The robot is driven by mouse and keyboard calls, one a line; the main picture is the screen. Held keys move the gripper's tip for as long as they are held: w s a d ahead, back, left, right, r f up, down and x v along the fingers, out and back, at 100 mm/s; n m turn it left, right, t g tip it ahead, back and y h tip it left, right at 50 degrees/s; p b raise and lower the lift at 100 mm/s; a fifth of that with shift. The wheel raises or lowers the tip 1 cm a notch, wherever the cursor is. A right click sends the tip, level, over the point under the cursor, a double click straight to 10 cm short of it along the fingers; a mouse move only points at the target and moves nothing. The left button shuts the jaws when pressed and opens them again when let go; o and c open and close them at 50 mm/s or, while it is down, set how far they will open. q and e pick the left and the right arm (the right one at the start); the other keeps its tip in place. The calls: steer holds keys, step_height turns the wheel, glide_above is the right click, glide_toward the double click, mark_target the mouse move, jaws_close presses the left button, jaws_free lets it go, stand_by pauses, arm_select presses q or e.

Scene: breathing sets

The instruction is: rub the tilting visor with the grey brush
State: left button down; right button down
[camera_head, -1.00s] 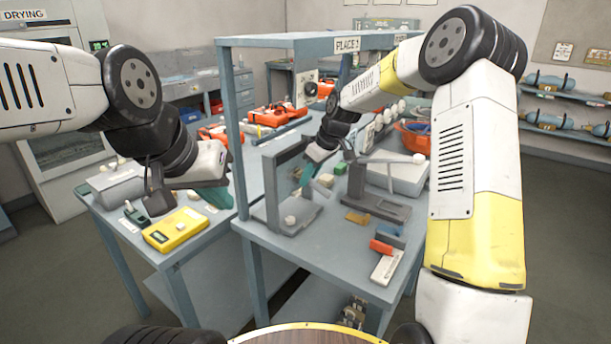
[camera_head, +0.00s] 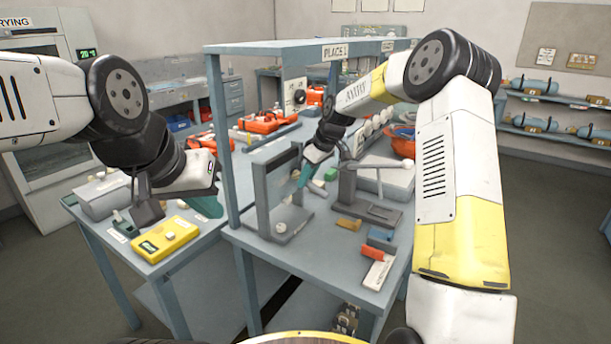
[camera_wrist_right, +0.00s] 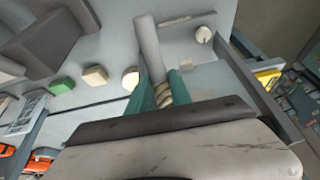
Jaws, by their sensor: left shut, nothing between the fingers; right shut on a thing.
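My right gripper (camera_head: 304,178) is beside the upright grey frame (camera_head: 262,195), which I take for the tilting visor's stand. In the right wrist view, its green fingers (camera_wrist_right: 161,95) are shut on a grey-handled brush (camera_wrist_right: 149,48) with a tan part between them. The brush lies over or close to a pale pane (camera_wrist_right: 208,78) inside the grey frame (camera_wrist_right: 268,95); I cannot tell whether they touch. My left gripper (camera_head: 208,204) is shut and empty above the left table, near a yellow box (camera_head: 168,238).
A grey stand with a lever (camera_head: 366,208) is right of the frame. An orange bowl (camera_head: 403,143) is at the back right.

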steer(key=s+a, duration=0.6)
steer(key=s, duration=0.3)
stand_by(0.9)
steer(key=s+d, duration=0.3)
steer(key=d, duration=0.2)
steer(key=shift+s, duration=0.2)
stand_by(0.3)
steer(key=shift+d, duration=0.1)
steer(key=shift+s+d, duration=0.8)
steer(key=shift+d, duration=0.35)
steer(key=w+a+r, duration=0.1)
steer(key=w+a, duration=0.3)
steer(key=a, duration=0.2)
steer(key=shift+a, duration=0.15)
